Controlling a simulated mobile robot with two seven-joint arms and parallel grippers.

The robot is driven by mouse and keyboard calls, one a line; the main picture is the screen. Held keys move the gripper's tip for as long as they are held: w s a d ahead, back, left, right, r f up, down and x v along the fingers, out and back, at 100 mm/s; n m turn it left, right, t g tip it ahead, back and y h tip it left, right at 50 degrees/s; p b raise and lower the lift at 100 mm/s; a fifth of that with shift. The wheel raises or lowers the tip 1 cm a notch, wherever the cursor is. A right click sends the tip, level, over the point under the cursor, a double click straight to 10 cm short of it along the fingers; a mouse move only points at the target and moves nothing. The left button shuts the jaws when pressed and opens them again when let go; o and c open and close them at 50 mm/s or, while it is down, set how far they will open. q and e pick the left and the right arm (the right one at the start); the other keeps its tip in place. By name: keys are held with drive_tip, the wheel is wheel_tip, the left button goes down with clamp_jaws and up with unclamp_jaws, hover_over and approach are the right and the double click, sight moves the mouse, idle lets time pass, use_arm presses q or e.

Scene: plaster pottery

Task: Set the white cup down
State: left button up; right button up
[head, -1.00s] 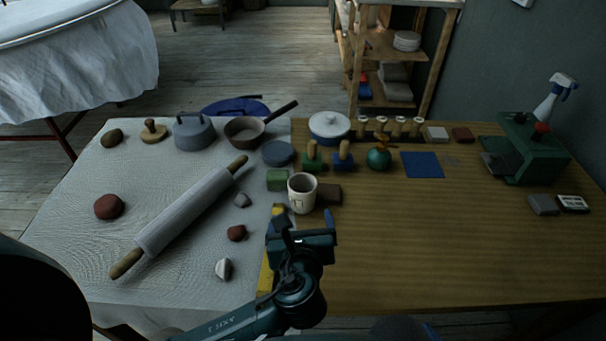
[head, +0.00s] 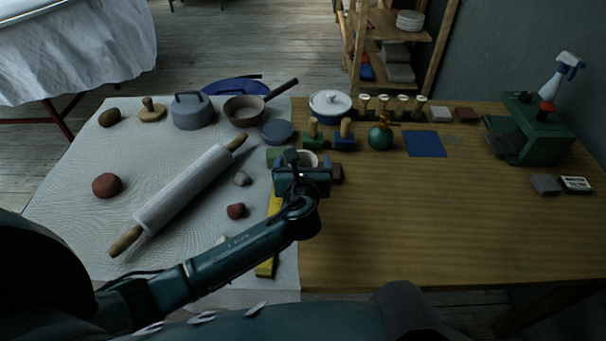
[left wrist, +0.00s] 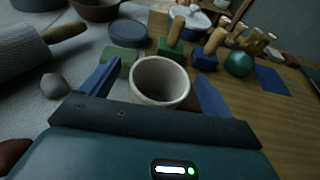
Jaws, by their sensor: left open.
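The white cup (left wrist: 160,80) stands upright between the open blue fingers of my left gripper (left wrist: 153,88) in the left wrist view. I see a gap beside the cup on the right, and the left finger is close to the rim. In the head view only the rim of the cup (head: 308,157) shows, behind my left gripper (head: 302,172), which hides the rest. The cup appears to stand on the wooden table (head: 430,230) near the edge of the grey cloth (head: 80,225). My right gripper is not in view.
Wooden-handled stamps (head: 344,138) stand behind. A rolling pin (head: 180,200) and several stones lie on the cloth. The table's right front is clear.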

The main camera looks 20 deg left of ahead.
use_arm(q)
drive_tip(key=shift+w+a+f, duration=0.1)
drive_tip(key=shift+w, duration=0.35)
drive_tip(key=c, duration=1.3)
